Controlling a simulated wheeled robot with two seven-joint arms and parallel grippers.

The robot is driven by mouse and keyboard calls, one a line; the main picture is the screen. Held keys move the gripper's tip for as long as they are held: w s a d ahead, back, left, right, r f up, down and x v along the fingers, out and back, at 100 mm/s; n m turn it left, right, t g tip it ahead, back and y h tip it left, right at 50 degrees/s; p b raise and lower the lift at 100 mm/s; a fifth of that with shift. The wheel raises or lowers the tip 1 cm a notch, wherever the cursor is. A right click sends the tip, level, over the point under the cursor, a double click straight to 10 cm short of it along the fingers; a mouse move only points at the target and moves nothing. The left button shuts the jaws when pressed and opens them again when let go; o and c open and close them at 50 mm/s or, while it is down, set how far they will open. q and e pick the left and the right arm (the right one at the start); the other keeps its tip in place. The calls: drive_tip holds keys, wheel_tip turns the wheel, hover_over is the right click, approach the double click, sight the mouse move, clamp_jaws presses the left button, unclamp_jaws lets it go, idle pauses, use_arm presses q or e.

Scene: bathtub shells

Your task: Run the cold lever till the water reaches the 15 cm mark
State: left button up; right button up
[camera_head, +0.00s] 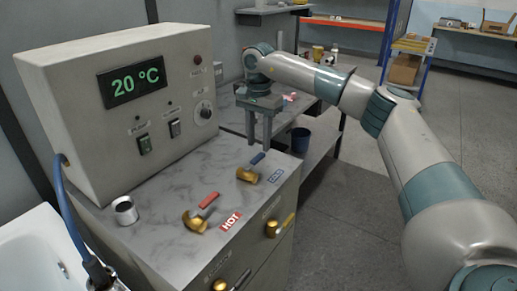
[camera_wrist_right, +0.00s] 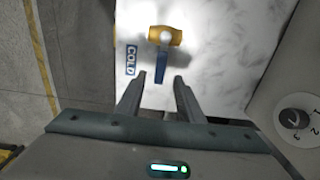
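The cold lever, a brass valve body (camera_head: 247,175) with a blue handle (camera_head: 257,158), sits on the marble counter by the blue COLD label (camera_head: 276,176). It also shows in the wrist view, its blue handle (camera_wrist_right: 161,67) pointing toward my gripper. My right gripper (camera_head: 259,143) is open and points down just behind the handle; in the wrist view its fingertips (camera_wrist_right: 159,80) appear either side of the handle's end, with no clear contact. The hot lever (camera_head: 208,200) has a red handle by the HOT label (camera_head: 230,221). The white tub (camera_head: 28,245) is partly cut off; no water or 15 cm mark shows.
The control box (camera_head: 120,110) reads 20 °C and stands behind the levers. A metal cup (camera_head: 125,210) sits on the counter near the tub. A blue hose (camera_head: 68,205) runs down by the tub. Brass knobs (camera_head: 272,228) stick out from the counter front.

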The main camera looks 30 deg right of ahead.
sight(259, 156)
drive_tip(key=shift+f, duration=2.1)
clamp_jaws()
